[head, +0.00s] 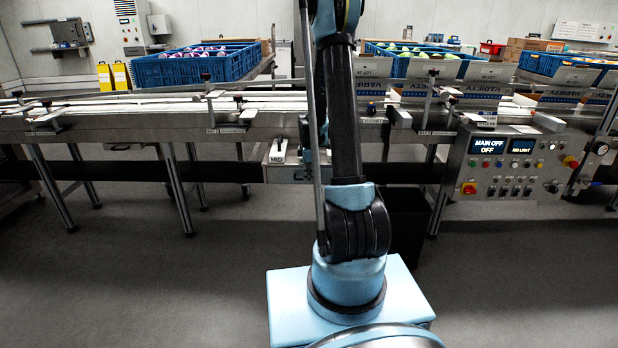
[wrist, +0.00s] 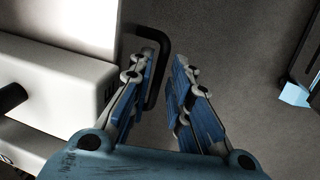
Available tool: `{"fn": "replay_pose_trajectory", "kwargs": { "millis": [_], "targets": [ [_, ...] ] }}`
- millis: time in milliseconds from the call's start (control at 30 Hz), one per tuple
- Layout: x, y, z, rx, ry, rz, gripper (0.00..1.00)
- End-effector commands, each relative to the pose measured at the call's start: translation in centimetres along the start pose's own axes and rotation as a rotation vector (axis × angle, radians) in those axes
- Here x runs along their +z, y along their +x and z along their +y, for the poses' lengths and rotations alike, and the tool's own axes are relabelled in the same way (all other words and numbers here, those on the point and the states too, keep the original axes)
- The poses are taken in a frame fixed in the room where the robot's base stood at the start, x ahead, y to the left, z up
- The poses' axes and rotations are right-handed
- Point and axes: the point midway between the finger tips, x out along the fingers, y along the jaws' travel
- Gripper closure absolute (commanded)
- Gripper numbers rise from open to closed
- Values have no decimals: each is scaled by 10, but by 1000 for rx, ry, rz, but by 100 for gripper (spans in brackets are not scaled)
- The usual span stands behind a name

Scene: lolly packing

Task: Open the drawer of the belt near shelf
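In the wrist view my gripper (wrist: 168,78) is open, with its two blue-padded fingers apart. A black bent handle (wrist: 160,40) shows between the fingertips, closer to the left finger. It joins a pale upright face (wrist: 85,22) at the upper left, which may be the drawer front. I cannot tell whether a finger touches the handle. In the head view the conveyor belt (head: 120,108) runs across the picture. A small white unit marked MID (head: 278,152) hangs at its front edge, just left of my arm. My arm hides most of the gripper's area there.
A white block (wrist: 55,85) sits close left of my gripper in the wrist view. A control panel (head: 510,165) reading MAIN OFF stands at the right. A dark bin (head: 408,225) stands beside my arm. Blue crates (head: 190,70) stand behind the belt. The front floor is clear.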

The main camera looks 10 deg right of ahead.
Motion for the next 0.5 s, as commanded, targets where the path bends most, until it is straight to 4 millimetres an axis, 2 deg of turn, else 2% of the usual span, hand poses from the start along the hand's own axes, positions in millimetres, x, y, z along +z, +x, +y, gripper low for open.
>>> {"fn": "replay_pose_trajectory", "kwargs": {
  "millis": [133, 467, 500],
  "targets": [
    [0, 7, 0, 0, 0, 0, 82],
    [0, 9, 0, 0, 0, 0, 82],
    [0, 9, 0, 0, 0, 0, 89]
  ]
}}
